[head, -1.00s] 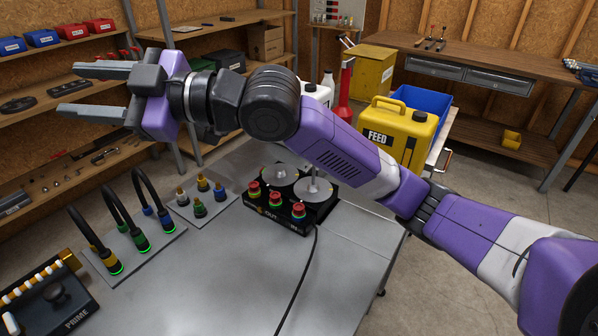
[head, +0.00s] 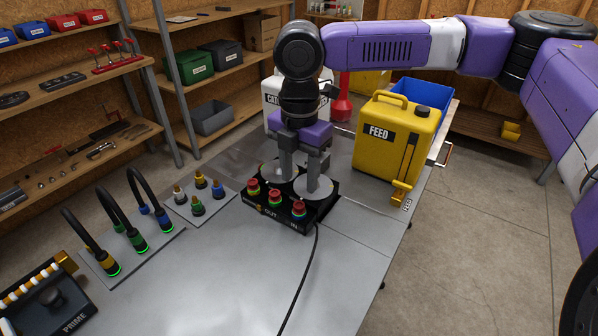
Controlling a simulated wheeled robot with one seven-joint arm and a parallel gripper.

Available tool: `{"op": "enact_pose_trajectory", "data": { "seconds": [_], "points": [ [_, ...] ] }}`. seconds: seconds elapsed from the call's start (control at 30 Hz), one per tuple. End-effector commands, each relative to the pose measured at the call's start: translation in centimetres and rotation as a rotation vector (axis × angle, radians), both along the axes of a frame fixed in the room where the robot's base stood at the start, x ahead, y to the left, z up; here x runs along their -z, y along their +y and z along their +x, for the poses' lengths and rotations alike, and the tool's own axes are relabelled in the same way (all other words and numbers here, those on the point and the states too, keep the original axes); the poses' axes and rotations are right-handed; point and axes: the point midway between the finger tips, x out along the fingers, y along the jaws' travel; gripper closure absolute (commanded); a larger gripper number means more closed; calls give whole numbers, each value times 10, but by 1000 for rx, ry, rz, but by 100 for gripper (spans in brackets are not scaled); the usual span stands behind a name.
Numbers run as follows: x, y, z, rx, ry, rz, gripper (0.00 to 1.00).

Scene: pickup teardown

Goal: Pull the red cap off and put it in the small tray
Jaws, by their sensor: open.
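Three red caps stand in a row on the front of the black box (head: 270,222) marked OUT and IN. The left red cap (head: 252,183) has a yellow ring below it, the middle red cap (head: 275,194) a green one and the right red cap (head: 299,206) a blue one. My gripper (head: 300,183) points down over the box, just behind the caps, with its two fingers apart. Its fingers overlap the grey discs in the picture, and I cannot tell whether they touch. Nothing shows between them. I cannot make out a small tray for certain.
A yellow FEED can (head: 393,138) stands right of the box, with a blue bin (head: 428,103) behind it. A white can (head: 280,95) is behind my gripper. Curved hoses (head: 138,195) and a plate of fittings (head: 190,210) are left. The metal bench (head: 235,270) is clear in front, except for a black cable.

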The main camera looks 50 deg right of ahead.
Motion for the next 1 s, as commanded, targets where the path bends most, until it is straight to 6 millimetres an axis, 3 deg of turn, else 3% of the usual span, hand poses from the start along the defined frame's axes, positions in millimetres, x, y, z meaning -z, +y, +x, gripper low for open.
{"op": "enact_pose_trajectory", "data": {
  "seconds": [0.17,0.6,1.0],
  "points": [
    [12,-1,0,-20,2,-4,55],
    [70,0,0,-18,-1,-2,55],
    [78,0,1,-18,-3,-3,55]
  ]
}}
